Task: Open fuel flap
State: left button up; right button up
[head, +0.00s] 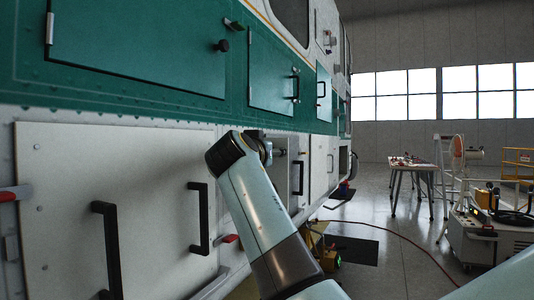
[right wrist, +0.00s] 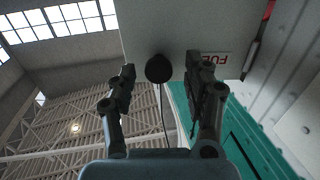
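The fuel flap (right wrist: 222,25) is a pale grey panel in the right wrist view, with partly hidden red lettering starting "FUE" on a white label (right wrist: 222,58). Its left edge shows against the hangar background, so it seems to stand out from the fuselage. A round black knob (right wrist: 158,68) with a thin cord hangs at its lower edge. My right gripper (right wrist: 163,70) is open, its fingers apart on either side of the knob; contact is not clear. In the head view my right gripper (head: 268,149) is at the fuselage side, partly hidden by my arm. My left gripper is not in view.
The green and white fuselage (head: 120,115) fills the left, with black handles (head: 199,218) on the lower panels. A work table (head: 415,168), a ladder and a wheeled cart (head: 480,240) stand at the right. A red hose (head: 400,257) crosses the floor.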

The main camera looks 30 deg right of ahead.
notch_tip(320, 180, up, 10)
dwell(0.6)
jog(key=shift+f, duration=0.1)
dwell(0.3)
